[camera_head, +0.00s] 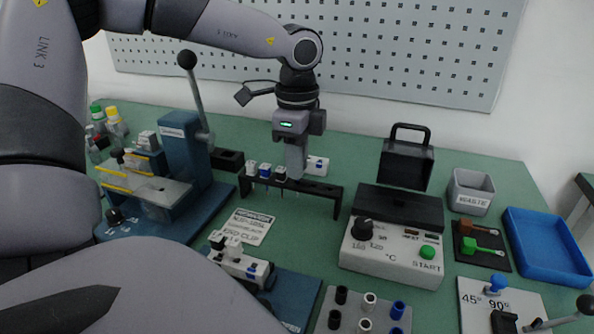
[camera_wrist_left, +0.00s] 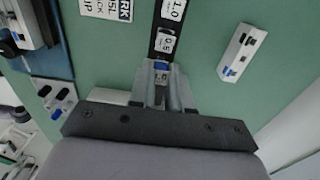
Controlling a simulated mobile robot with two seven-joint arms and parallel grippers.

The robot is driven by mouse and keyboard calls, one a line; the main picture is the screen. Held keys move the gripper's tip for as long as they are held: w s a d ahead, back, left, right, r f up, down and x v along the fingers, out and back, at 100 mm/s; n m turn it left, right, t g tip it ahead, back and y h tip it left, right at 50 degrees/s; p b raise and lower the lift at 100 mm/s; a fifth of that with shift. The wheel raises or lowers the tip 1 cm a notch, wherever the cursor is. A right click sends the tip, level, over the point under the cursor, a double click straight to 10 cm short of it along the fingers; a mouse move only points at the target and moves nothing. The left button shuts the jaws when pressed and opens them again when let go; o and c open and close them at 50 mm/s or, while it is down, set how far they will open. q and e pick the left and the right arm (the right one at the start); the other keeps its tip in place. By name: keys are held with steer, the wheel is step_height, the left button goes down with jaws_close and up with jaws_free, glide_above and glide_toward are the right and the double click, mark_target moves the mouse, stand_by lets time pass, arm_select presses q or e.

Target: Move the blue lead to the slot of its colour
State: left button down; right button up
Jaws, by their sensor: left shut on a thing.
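My left gripper (camera_head: 296,168) points down at the black rack (camera_head: 325,190), just right of the leads standing there. In the left wrist view its fingers (camera_wrist_left: 161,88) are shut on a small blue-topped piece, which I take as the blue lead (camera_wrist_left: 161,67); the fingers hide most of it. A white block with blue and dark slots (camera_wrist_left: 241,52) lies behind the rack; it also shows in the head view (camera_head: 318,165). Another white block with dark and blue marks (camera_head: 238,262) sits on a blue base in front. My right gripper is not in view.
A blue lever press (camera_head: 180,150) stands left of the rack. A control box (camera_head: 390,255) with a green button stands to the right. A waste bin (camera_head: 471,192) and blue tray (camera_head: 545,240) are farther right. Several coloured posts (camera_head: 369,301) stand in front.

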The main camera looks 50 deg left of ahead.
arm_select(q)
steer(key=shift+r+p, duration=1)
steer(key=shift+r, duration=1.1)
